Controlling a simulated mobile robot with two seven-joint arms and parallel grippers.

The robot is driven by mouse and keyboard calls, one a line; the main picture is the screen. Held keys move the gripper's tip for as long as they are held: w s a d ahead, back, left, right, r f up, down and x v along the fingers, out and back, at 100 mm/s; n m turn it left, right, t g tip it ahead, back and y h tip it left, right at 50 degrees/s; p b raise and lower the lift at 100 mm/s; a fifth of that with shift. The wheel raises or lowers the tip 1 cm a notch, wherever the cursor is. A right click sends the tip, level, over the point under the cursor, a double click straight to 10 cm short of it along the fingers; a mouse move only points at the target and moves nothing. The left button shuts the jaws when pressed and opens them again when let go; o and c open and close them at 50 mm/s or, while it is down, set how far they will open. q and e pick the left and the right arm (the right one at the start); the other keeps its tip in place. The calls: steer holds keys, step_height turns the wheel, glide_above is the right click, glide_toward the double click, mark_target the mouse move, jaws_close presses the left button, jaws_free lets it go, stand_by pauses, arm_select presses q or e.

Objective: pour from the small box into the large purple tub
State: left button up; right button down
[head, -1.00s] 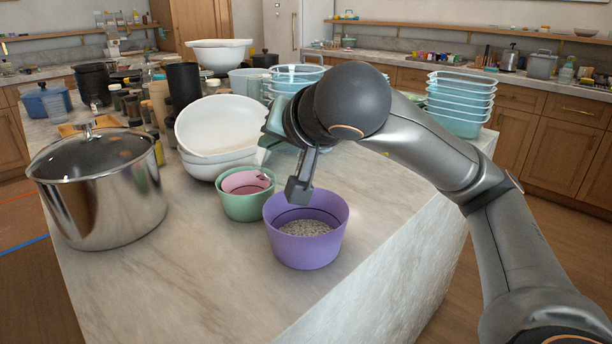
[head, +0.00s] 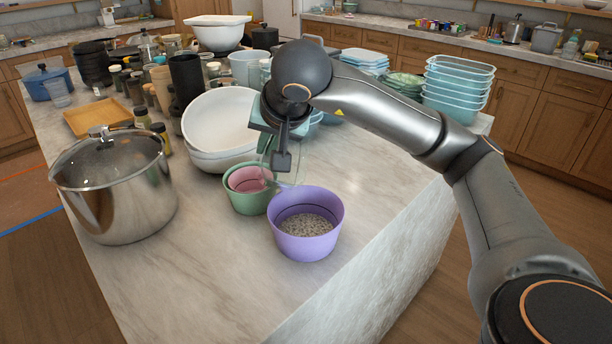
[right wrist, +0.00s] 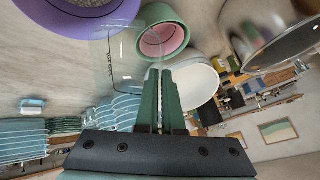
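The large purple tub (head: 306,242) stands upright on the marble island, with a layer of pale grey grains inside. It also shows at the top left of the right wrist view (right wrist: 85,22). My right gripper (right wrist: 160,98) is nearly closed, with its two green fingers on the edge of a small clear box (right wrist: 124,58). My left gripper is out of view.
A green tub (head: 249,203) with a pink tub (head: 247,180) inside stands left of the purple tub. White bowls (head: 217,122) stand behind, and a steel pot (head: 122,205) stands left. Glass containers (head: 458,95) are stacked at the back right. The front counter is clear.

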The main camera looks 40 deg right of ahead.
steer(key=shift+w+r+g+p, duration=0.3)
steer(key=shift+r+p, duration=0.15)
steer(key=shift+p, duration=0.15)
steer(key=shift+w+f+p, duration=0.15)
steer(key=shift+p, duration=0.2)
steer(key=shift+w+f+g, duration=0.1)
steer(key=shift+f+g, duration=0.05)
steer(key=shift+g, duration=0.25)
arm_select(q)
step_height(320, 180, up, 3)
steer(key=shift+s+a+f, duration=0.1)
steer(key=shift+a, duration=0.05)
arm_select(e)
steer(key=shift+f, duration=0.2)
steer(key=shift+r, duration=0.15)
arm_select(q)
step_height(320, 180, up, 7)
steer(key=p, duration=0.7)
arm_select(e)
steer(key=w+g, duration=0.3)
steer(key=w, duration=0.1)
steer(key=shift+w+d+g, duration=0.1)
steer(key=shift+d+g, duration=0.1)
steer(key=shift+g, duration=0.2)
